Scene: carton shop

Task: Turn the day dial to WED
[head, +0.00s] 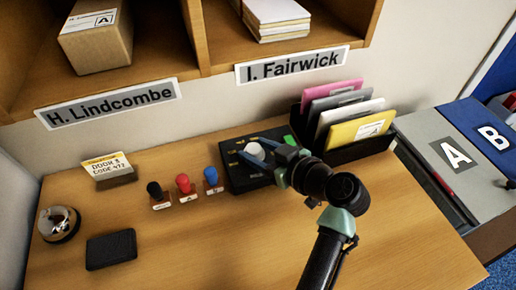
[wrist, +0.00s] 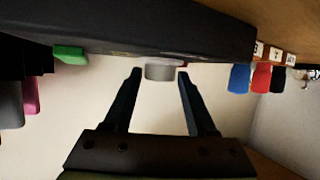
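The day dial is a pale grey round knob (head: 254,151) on a dark box (head: 240,180) with small yellow marks, standing on the desk. My gripper (head: 262,150) reaches it from the right, its fingers at the knob. In the wrist view the knob (wrist: 160,71) sits between the two fingertips (wrist: 160,76), with a narrow gap on each side, so the gripper looks open around it. The dark box (wrist: 160,30) fills the top of that view. The day lettering and where the dial points are too small or hidden to read.
Red (head: 183,184), blue (head: 211,178) and black (head: 154,190) stamps stand left of the box. A rack (head: 362,148) of coloured envelopes stands close on the right. A bell (head: 59,223), black pad (head: 111,249) and card (head: 107,168) are further left. The front desk is clear.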

